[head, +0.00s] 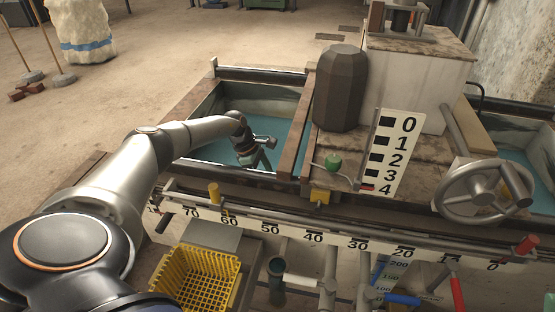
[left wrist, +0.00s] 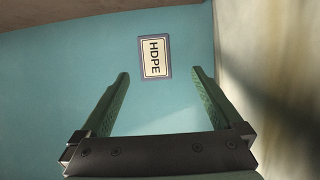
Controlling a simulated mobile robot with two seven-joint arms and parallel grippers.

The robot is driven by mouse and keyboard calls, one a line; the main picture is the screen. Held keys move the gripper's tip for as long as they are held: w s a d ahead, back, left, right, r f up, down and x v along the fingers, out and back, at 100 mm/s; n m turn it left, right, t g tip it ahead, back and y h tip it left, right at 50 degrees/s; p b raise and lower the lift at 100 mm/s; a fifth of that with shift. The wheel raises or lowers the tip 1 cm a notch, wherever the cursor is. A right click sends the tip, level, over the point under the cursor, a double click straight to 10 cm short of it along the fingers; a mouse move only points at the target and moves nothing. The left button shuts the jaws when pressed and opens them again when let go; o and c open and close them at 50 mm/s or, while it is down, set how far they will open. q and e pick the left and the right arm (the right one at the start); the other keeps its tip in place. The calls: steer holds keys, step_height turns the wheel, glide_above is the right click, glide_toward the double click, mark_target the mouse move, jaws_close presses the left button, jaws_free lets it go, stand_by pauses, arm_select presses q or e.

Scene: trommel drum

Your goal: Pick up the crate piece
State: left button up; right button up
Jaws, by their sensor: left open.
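I cannot make out a separate crate piece in either view. My left gripper (head: 262,155) reaches into a teal-lined bin (head: 292,142) left of centre in the head view. In the left wrist view, its two green fingers (left wrist: 159,73) are spread apart with nothing held between them. Beyond them is a teal surface (left wrist: 75,75) with a white label reading HDPE (left wrist: 155,57). A yellow slatted basket (head: 198,257) stands at the lower left of the head view, well apart from the gripper. My right gripper is not in view.
A scaled rail (head: 285,233) runs along the bin's front. A dark faceted drum-like block (head: 341,88), a 0-to-4 number board (head: 391,150) and a handwheel (head: 482,194) stand to the right. A pale wall (left wrist: 262,70) borders the right in the left wrist view.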

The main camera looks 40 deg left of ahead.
arm_select(q)
steer(key=b+x, duration=0.1)
steer(key=x, duration=0.1)
steer(key=b+x, duration=0.2)
steer(key=x, duration=0.1)
steer(key=shift+w+d+f, duration=0.25)
steer(key=shift+w, duration=0.25)
steer(key=c, duration=1.4)
steer(key=shift+r, duration=0.1)
